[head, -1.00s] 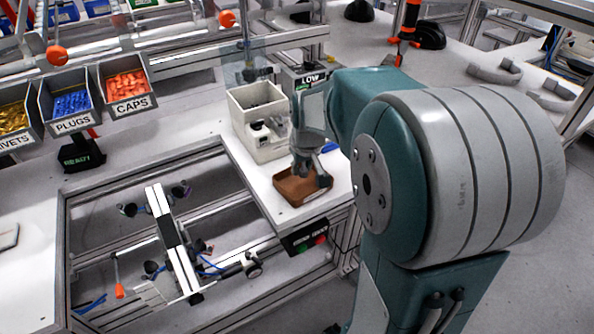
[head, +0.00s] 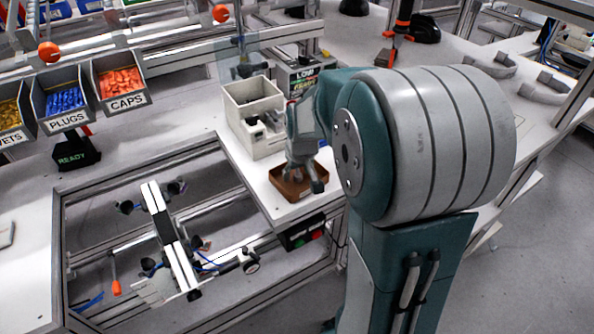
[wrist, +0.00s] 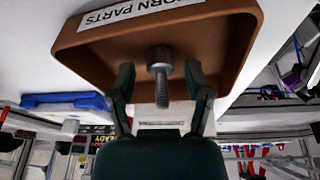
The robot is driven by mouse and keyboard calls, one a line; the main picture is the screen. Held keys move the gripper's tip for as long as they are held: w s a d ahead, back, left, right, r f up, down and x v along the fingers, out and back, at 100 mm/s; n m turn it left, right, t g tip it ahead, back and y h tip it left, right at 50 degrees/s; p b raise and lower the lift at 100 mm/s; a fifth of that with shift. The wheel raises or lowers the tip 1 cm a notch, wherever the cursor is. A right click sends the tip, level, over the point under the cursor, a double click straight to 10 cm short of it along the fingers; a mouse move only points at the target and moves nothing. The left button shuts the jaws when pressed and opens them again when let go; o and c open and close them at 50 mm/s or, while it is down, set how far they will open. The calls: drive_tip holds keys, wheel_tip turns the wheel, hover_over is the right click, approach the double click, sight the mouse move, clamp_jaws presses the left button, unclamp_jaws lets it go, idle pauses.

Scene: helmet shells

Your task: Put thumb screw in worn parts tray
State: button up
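The brown worn parts tray (head: 322,190) sits near the front edge of the white bench. In the wrist view its labelled wall (wrist: 70,42) is at the top. My gripper (head: 298,176) points down at the tray in the head view. In the wrist view my gripper (wrist: 159,72) has its two dark fingers apart. The grey thumb screw (wrist: 160,65), with a round head and threaded shank, shows between them, with a gap on each side. I cannot tell whether the screw rests on the tray or is above it. The screw is not discernible in the head view.
A white bin (head: 240,98) holding dark parts stands just behind the tray. A blue item (wrist: 65,101) lies beside the tray in the wrist view. Bins of caps (head: 120,82) and plugs (head: 64,103) are at the left. A metal frame fixture (head: 168,240) is left of the tray.

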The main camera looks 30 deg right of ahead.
drive_tip(key=shift+r, duration=0.1)
drive_tip(key=d+v, duration=0.1)
drive_tip(key=v, duration=1)
drive_tip(key=s+a+r+t, duration=0.1)
drive_tip(key=s+a+t, duration=0.1)
drive_tip(key=s+a, duration=1.1)
drive_tip(key=s, duration=0.4)
drive_tip(key=shift+n+y, duration=0.3)
drive_tip(key=shift+n, duration=0.1)
drive_tip(key=shift+w+r, duration=0.1)
drive_tip(key=shift+r, duration=0.05)
drive_tip(key=shift+c, duration=0.3)
